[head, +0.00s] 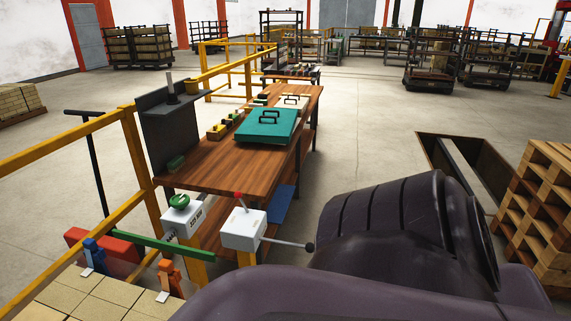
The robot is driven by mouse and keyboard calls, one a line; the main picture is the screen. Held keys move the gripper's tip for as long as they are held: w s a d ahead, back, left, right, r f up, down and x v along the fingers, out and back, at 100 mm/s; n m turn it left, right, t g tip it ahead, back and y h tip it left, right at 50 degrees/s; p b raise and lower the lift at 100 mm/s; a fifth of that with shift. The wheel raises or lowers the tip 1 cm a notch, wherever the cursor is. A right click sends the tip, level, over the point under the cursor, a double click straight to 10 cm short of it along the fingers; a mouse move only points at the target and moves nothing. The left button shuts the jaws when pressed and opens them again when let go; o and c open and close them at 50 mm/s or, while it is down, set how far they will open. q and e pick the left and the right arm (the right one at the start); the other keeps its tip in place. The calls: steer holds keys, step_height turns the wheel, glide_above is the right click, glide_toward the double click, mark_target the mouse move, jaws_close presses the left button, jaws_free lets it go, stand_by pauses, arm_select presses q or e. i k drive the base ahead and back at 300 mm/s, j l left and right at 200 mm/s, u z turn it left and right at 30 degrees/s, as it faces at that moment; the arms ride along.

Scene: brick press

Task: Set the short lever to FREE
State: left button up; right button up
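A white control box (243,230) stands on a yellow post in front of the workbench. A short stub with a red tip (238,195) rises from its top. A longer thin metal rod ends in a black ball (308,247) and points right from the box. I cannot tell for sure which of these is the short lever, and no FREE marking is readable. A second white box (184,220) with a green knob (179,201) and small dark lettering stands to its left. A dark purple arm link of mine fills the lower right. Neither gripper shows.
A wooden workbench (205,160) carries a teal lidded case (266,127) and a dark upright panel (168,130). Yellow railing (135,150) runs along the left. A floor pit (455,165) and a wooden stack (540,210) lie right. Open floor lies between bench and pit.

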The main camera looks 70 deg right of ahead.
mark_target(238, 195)
steer(key=z, duration=2)
steer(key=l+u, duration=0.15)
steer(key=u, duration=0.25)
steer(key=i+l+u, duration=0.1)
steer(key=u, duration=0.25)
steer(key=l+u, duration=0.2)
steer(key=u, duration=0.2)
steer(key=l+u, duration=0.5)
steer(key=l, duration=0.35)
steer(key=l+u, duration=0.15)
steer(key=l, duration=0.25)
steer(key=k+l+u, duration=0.1)
steer(key=l, duration=0.3)
steer(key=k+l, duration=0.1)
steer(key=l, duration=0.35)
steer(key=k+l+u, duration=0.1)
steer(key=l, duration=0.3)
steer(key=k+l, duration=0.1)
steer(key=l, duration=0.35)
steer(key=k+l, duration=0.1)
steer(key=l, duration=0.3)
steer(key=u, duration=0.05)
